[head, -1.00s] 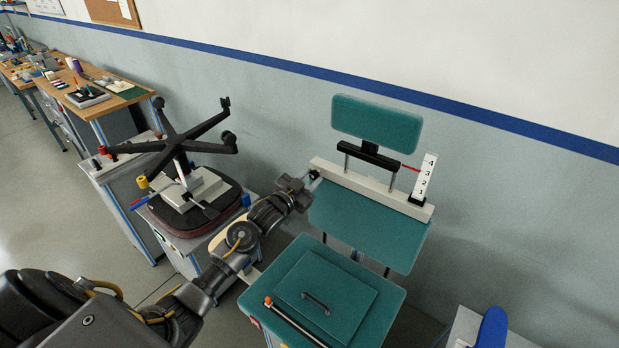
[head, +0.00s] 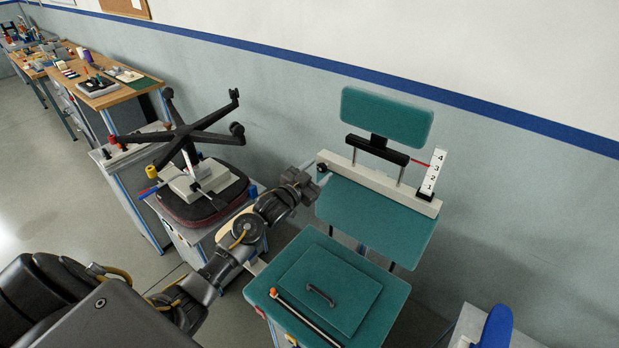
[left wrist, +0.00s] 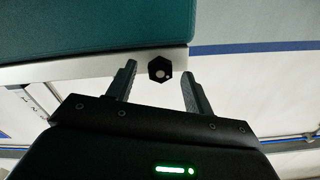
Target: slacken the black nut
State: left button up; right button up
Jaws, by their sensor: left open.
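The black nut (left wrist: 159,69) is a dark six-sided knob with a pale round centre. It sits on the end of a pale beam (left wrist: 95,69) in the left wrist view. In the head view the nut (head: 322,167) shows at the left end of the beam (head: 375,181), below the teal backrest. My left gripper (left wrist: 158,80) is open, with one finger on each side of the nut and a visible gap to each. In the head view the left gripper (head: 312,177) is close by the beam's left end. My right gripper is not in view.
A teal seat box (head: 262,290) with a handled lid stands in front. An upturned chair base (head: 185,133) rests on a cushion to the left. A numbered white scale (head: 433,172) stands at the beam's right end. A blue object (head: 495,328) is at lower right.

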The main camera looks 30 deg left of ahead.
pick_arm(q)
jog(key=s+a+b, duration=0.1)
jog(key=s+b, duration=0.2)
jog(key=s, duration=0.7)
jog(key=shift+s+a, duration=0.15)
jog(key=shift+a, duration=0.1)
jog(key=shift+f, duration=0.1)
